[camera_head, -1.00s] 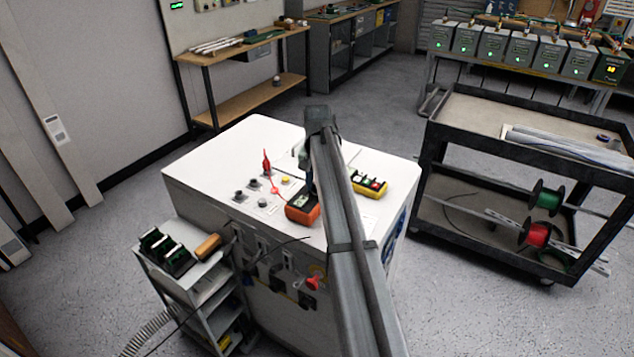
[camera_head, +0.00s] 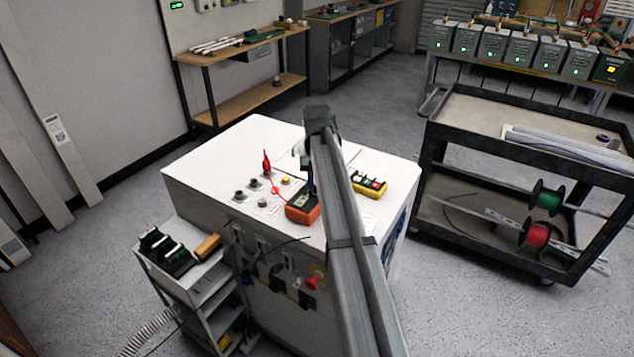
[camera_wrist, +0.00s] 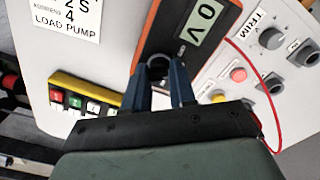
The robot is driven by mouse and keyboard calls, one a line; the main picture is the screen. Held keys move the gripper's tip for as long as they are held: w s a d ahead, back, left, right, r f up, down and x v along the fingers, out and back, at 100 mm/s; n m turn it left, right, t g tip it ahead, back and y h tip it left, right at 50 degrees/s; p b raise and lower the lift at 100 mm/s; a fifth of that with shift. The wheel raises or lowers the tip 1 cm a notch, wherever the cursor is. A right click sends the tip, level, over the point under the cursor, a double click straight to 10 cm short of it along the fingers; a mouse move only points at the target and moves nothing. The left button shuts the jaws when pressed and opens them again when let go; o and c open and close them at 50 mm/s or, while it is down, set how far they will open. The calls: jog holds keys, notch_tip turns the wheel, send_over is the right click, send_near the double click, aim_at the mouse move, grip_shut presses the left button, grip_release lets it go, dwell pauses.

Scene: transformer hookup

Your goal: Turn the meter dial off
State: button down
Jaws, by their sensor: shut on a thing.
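The orange and dark meter (camera_head: 302,209) lies on the white cabinet top, left of my arm in the head view. In the wrist view the meter (camera_wrist: 190,28) has a pale display reading what looks like "0V". Its round dark dial (camera_wrist: 157,67) sits below the display, between my fingers. My gripper (camera_wrist: 160,78) is shut on the dial, with a blue-grey finger on each side. The dial's pointer setting cannot be made out. In the head view my fingertips are mostly hidden by my arm.
A yellow button box (camera_head: 369,185) lies right of the meter. A red probe (camera_head: 267,163) and its red lead (camera_wrist: 262,75) are left of the meter in the head view, near several knobs (camera_wrist: 272,38). A black cart (camera_head: 450,150) stands to the right.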

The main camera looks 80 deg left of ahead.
jog(key=n, duration=0.4)
jog(key=shift+n, duration=0.4)
dwell(0.4)
jog(key=c, duration=0.9)
grip_release()
jog(key=shift+r, duration=0.1)
notch_tip(320, 180, up, 14)
jog(key=shift+f, duration=0.2)
